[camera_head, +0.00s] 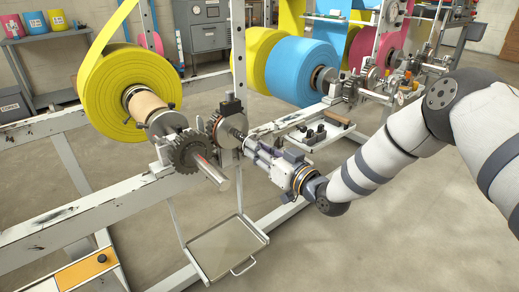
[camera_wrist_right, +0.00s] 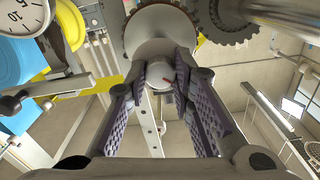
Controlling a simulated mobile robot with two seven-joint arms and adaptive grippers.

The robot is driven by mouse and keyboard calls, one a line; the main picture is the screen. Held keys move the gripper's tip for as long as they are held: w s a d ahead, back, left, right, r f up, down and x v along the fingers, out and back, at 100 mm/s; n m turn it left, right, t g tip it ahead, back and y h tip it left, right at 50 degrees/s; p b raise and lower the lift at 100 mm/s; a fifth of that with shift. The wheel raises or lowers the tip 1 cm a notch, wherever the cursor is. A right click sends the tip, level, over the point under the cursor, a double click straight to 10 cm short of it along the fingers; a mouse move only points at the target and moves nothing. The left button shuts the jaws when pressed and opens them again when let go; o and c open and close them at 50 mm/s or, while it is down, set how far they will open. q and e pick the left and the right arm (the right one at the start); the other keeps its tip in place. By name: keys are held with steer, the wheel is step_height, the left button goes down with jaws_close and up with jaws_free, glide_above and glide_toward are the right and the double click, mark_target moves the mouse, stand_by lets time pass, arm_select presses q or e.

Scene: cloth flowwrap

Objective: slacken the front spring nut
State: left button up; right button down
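The front spring nut (camera_wrist_right: 161,76) is a round pale metal end with a small red mark, in front of a broad disc in the right wrist view. My right gripper (camera_wrist_right: 170,78) has its two purple-padded fingers on either side of it, with no clear gap at the tips. In the head view my right gripper (camera_head: 246,142) reaches from the right to the shaft beside the toothed brake disc (camera_head: 226,132). The nut is hidden there behind the fingers. My left gripper is out of view.
A yellow roll (camera_head: 128,92) hangs left on its spindle, with a dark gear (camera_head: 190,151) and protruding shaft end close by. A blue roll (camera_head: 300,70) stands behind. A metal tray (camera_head: 226,249) hangs below. A parts tray (camera_head: 318,134) lies behind my arm. A dial (camera_wrist_right: 22,14) shows upper left.

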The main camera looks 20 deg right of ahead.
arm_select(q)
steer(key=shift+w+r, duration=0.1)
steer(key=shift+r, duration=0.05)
arm_select(e)
steer(key=shift+n, duration=0.3)
arm_select(q)
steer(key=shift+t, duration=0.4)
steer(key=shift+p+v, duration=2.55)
steer(key=shift+p, duration=0.35)
arm_select(e)
steer(key=shift+n, duration=10.7)
steer(key=c, duration=1.4)
jaws_free()
